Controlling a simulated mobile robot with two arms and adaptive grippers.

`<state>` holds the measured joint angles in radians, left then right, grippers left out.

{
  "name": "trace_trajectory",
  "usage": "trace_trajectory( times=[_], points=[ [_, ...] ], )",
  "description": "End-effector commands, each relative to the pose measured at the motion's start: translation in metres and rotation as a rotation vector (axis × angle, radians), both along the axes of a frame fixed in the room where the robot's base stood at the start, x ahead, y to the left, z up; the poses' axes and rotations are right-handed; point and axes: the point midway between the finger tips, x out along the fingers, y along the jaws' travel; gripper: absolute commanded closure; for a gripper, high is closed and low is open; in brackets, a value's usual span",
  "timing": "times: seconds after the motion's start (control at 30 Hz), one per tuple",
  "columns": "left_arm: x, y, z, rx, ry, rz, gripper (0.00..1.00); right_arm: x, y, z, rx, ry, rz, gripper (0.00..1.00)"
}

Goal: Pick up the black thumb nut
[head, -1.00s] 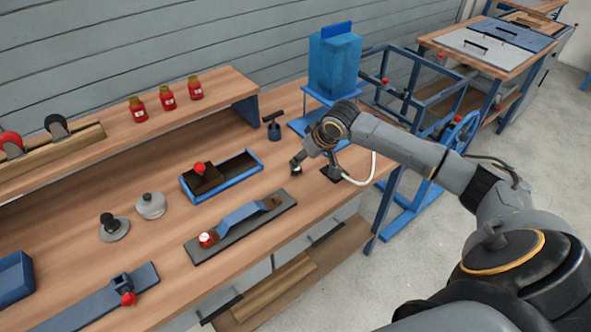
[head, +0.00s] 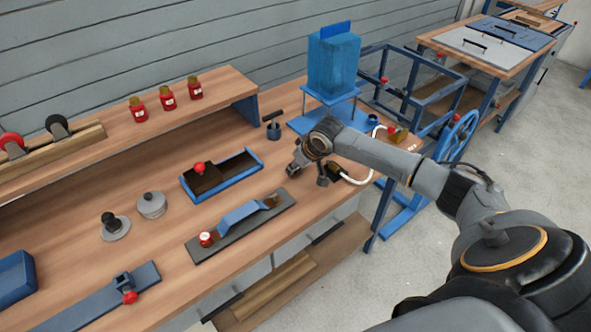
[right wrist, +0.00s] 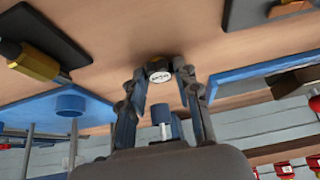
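The black thumb nut (right wrist: 159,72) is a small dark round piece with a white marked face, on the wooden bench top in the right wrist view. My right gripper (right wrist: 161,70) is open, with its fingertips on either side of the nut; a clear grip on it does not show. My left gripper is not in view.
A blue tray (head: 227,190) and a grey plate with a blue bar (head: 243,215) lie left of the gripper. A blue hopper stand (head: 334,62) rises behind it. The bench front edge is near.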

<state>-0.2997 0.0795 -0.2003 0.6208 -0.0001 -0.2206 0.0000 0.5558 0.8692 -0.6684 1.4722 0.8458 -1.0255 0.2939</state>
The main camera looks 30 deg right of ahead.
Motion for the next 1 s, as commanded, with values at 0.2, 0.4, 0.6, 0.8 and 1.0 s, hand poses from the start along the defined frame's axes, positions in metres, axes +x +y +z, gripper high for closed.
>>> trace_trajectory(
  times=[0.2,0.4,0.6,0.8,1.0],
  points=[
    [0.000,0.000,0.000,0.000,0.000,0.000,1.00,0.000,0.000,0.000,0.000,0.001,0.000,0.88],
    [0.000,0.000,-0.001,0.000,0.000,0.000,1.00,0.000,0.000,0.002,0.000,0.001,0.000,0.88],
    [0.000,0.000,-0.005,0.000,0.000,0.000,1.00,0.001,0.000,0.019,0.000,-0.002,0.000,0.88],
    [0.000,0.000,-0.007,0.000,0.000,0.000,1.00,-0.020,0.002,0.054,-0.004,-0.001,0.003,0.88],
    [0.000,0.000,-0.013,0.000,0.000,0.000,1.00,-0.064,0.010,0.094,-0.006,0.003,0.004,0.88]
  ],
)
